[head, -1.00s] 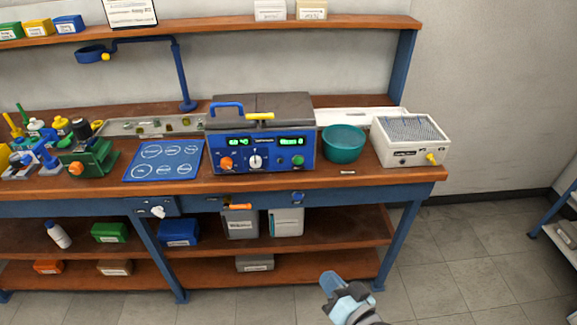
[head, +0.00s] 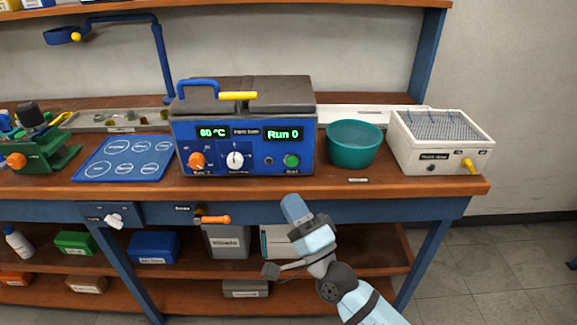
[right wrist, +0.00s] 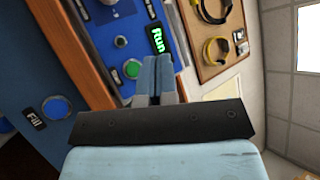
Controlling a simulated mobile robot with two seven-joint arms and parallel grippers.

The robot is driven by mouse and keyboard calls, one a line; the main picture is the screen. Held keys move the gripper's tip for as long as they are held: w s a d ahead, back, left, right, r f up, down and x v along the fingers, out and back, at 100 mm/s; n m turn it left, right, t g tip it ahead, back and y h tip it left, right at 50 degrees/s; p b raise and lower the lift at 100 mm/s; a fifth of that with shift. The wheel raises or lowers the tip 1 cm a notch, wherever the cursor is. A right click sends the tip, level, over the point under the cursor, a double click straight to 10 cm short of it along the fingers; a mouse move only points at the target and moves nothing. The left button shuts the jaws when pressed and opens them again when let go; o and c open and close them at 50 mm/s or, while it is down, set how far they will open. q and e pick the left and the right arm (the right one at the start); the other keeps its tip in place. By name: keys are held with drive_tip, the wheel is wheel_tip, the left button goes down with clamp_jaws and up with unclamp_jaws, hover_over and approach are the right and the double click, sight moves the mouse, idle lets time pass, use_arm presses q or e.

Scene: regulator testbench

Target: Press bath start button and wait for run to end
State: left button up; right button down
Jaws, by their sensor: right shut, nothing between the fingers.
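The blue bath (head: 245,130) stands on the bench with its dark lid down. Its green displays read 60 °C and Run 0. The green start button (head: 291,160) is at the lower right of its front panel; it also shows in the right wrist view (right wrist: 132,69). My right gripper (head: 290,202) is shut and empty, in front of the bench edge and below the button in the head view. In the right wrist view its fingertips (right wrist: 157,62) point toward the panel beside the button, and I see no contact. My left gripper is not in view.
A teal bowl (head: 354,144) and a white box with a wire-grid top (head: 442,140) stand right of the bath. A blue mat (head: 124,158) lies to its left. An orange-handled valve (head: 212,219) projects from the bench front. A blue Fill button (right wrist: 56,108) shows in the right wrist view.

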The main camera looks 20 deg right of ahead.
sight(292, 161)
idle(0.4)
use_arm(q)
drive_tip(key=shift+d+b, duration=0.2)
drive_tip(key=shift+b, duration=1.05)
use_arm(e)
drive_tip(key=w+d, duration=0.2)
drive_tip(key=w, duration=0.6)
drive_tip(key=shift+w+d, duration=0.2)
drive_tip(key=shift+w, duration=0.05)
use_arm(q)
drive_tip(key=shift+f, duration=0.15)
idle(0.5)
use_arm(e)
drive_tip(key=shift+w+d+r, duration=0.15)
drive_tip(key=shift+w, duration=0.15)
